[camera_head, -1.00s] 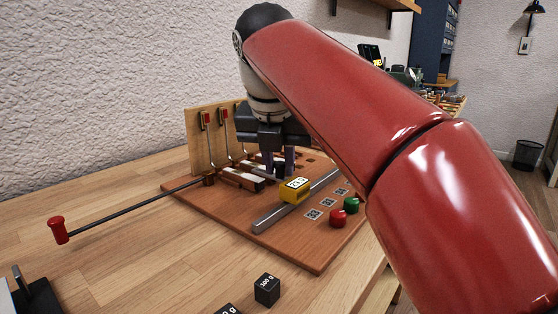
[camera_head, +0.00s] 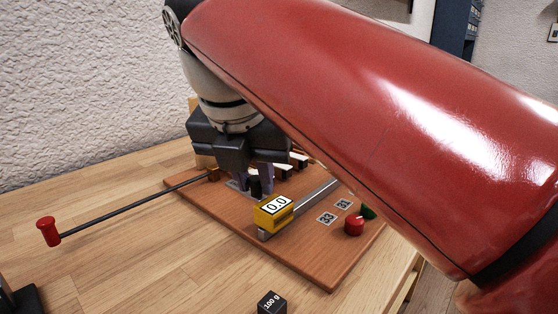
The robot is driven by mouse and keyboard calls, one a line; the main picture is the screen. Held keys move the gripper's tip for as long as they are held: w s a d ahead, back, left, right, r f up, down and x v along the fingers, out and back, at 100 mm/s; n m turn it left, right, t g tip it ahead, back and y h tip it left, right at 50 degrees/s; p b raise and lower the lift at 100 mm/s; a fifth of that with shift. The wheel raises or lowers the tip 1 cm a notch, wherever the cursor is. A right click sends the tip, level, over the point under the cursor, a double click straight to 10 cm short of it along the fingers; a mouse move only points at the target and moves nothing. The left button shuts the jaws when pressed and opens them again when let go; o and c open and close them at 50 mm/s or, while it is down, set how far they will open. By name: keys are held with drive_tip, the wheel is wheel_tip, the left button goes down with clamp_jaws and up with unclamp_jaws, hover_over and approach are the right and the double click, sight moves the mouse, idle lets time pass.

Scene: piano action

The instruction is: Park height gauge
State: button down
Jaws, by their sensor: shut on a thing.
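The height gauge (camera_head: 274,212) is a yellow block with a white display reading 0.0. It sits at the near end of a grey metal rail (camera_head: 318,195) on the brown board. My gripper (camera_head: 257,181) points down just behind the gauge, its purple-grey fingers shut on a dark part there that I take to be the gauge's grip. The exact contact is partly hidden.
The brown board (camera_head: 308,267) lies on a wooden table (camera_head: 130,255). A black rod with a red knob (camera_head: 48,231) reaches out left. Number tags (camera_head: 327,218), a red button (camera_head: 354,224) and a green button (camera_head: 369,211) are at right. A black 100 g weight (camera_head: 271,303) stands in front.

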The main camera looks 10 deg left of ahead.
drive_tip(key=shift+s+a, duration=0.1)
drive_tip(key=shift+s, duration=0.05)
drive_tip(key=c, duration=1.3)
unclamp_jaws()
drive_tip(key=shift+c, duration=0.2)
drive_tip(key=p+v, duration=0.1)
drive_tip(key=v, duration=0.7)
drive_tip(key=shift+p, duration=0.4)
drive_tip(key=shift+f, duration=0.1)
